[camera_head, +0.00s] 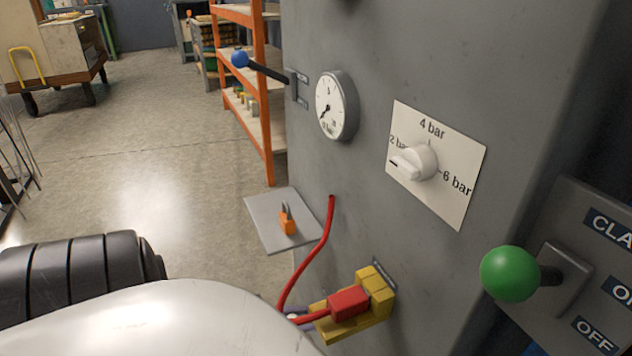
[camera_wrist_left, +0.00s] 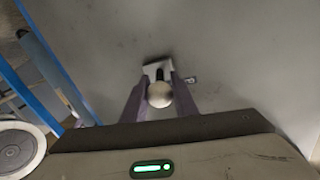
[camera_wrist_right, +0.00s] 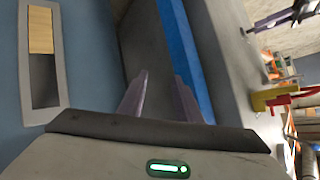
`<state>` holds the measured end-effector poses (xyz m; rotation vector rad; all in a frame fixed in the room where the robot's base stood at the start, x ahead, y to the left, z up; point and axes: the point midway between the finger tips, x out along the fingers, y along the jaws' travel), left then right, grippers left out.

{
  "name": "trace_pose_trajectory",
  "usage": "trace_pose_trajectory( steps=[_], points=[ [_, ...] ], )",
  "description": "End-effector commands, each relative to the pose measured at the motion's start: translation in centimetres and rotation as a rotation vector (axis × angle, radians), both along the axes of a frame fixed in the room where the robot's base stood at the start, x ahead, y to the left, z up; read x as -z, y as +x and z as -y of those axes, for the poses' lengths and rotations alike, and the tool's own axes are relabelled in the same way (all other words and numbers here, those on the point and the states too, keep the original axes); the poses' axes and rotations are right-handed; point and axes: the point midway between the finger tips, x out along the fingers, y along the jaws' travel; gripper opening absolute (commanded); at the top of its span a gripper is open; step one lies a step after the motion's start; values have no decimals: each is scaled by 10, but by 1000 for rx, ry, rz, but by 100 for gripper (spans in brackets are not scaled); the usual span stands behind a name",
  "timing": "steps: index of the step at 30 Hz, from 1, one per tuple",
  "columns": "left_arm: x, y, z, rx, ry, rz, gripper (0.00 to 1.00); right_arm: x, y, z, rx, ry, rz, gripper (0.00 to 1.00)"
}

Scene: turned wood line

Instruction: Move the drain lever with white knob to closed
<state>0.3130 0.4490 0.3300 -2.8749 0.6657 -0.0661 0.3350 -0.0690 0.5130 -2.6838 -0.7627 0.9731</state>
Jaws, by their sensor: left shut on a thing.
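The drain lever's white knob (camera_wrist_left: 159,96) shows in the left wrist view, in front of a pale mounting plate (camera_wrist_left: 158,67) on a grey panel. A short dark stem joins the knob to the plate. My left gripper (camera_wrist_left: 160,80) is shut on the knob, with one finger on each side of it. The head view does not show this lever or the left fingers. My right gripper (camera_wrist_right: 161,80) is open and empty, its fingers apart. The lever's exact setting cannot be read.
The grey cabinet carries a blue-knobbed lever (camera_head: 240,59), a gauge (camera_head: 338,105), a pressure dial (camera_head: 412,162), a green-knobbed lever (camera_head: 510,274) and a yellow block with a red plug (camera_head: 348,303). A red cable (camera_head: 322,245) hangs there. A small grey shelf (camera_head: 263,230) juts out.

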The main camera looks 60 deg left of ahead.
Motion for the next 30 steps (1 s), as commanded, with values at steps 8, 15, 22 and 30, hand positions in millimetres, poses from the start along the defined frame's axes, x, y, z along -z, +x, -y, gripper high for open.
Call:
trace_pose_trajectory(
  steps=[8,15,22,30],
  points=[
    [-1,3,-5,61,1,3,0,-3,0,-1,-1,7,6,31],
    [-1,3,-6,80,1,2,0,-5,0,-1,0,10,11,31],
    [-1,3,-6,81,1,2,0,-5,0,-1,0,10,11,31],
    [0,3,-7,81,2,1,44,-4,0,-1,0,11,9,31]
  ],
)
